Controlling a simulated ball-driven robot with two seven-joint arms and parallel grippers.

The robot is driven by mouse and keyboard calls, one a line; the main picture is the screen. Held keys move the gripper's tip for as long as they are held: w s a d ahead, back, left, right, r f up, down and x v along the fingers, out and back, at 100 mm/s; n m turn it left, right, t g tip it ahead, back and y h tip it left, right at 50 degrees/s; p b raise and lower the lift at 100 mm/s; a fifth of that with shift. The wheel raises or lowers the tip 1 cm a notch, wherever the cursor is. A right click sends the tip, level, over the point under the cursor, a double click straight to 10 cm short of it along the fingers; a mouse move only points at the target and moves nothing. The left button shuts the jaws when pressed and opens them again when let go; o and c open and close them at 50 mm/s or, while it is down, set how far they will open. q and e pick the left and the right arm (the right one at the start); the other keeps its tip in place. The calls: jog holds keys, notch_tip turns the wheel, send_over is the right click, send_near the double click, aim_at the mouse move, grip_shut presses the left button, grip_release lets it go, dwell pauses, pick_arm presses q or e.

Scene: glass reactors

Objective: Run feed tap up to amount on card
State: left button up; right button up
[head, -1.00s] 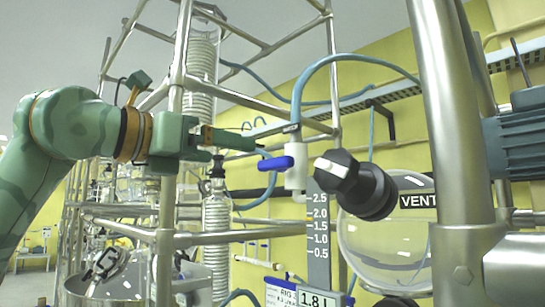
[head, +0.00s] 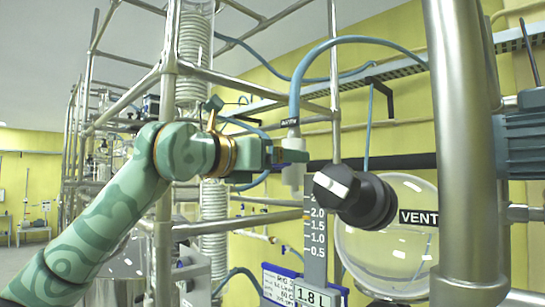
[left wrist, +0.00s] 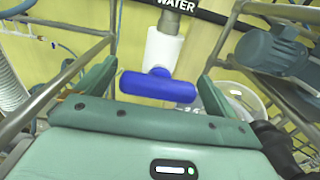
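The feed tap has a white body (head: 292,176) under a blue hose; in the left wrist view the body (left wrist: 162,48) hangs below a WATER label. Its blue handle (left wrist: 158,86) lies crosswise there and is mostly hidden by my gripper in the head view. My left gripper (head: 293,156) is at the tap. In the left wrist view, the fingers of my left gripper (left wrist: 158,80) are apart, one on each side of the handle, with visible gaps. The card (head: 313,298) reads 1.8 L. The grey scale (head: 316,262) shows 0.5 to 2.0; its top is partly hidden. My right gripper is out of view.
A black knob with a white pointer (head: 335,182) sits just right of the tap, before a glass vessel (head: 385,255) with a VENT label (head: 418,217). A thick steel post (head: 455,150) and a motor (head: 525,145) stand at right. Frame bars (head: 235,222) cross below my arm.

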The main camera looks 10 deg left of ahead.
pick_arm(q)
jog(key=c, duration=0.8)
jog(key=shift+o, duration=0.3)
jog(key=n+b, duration=0.4)
jog(key=b, duration=0.1)
jog(key=shift+a+f, duration=0.1)
jog(key=shift+f, duration=0.2)
jog(key=shift+r+n+b, duration=0.2)
jog(key=shift+n+b, duration=0.35)
jog(key=shift+n, duration=0.25)
jog(key=shift+r, duration=0.1)
jog(key=o, duration=1)
jog(key=shift+a, duration=0.1)
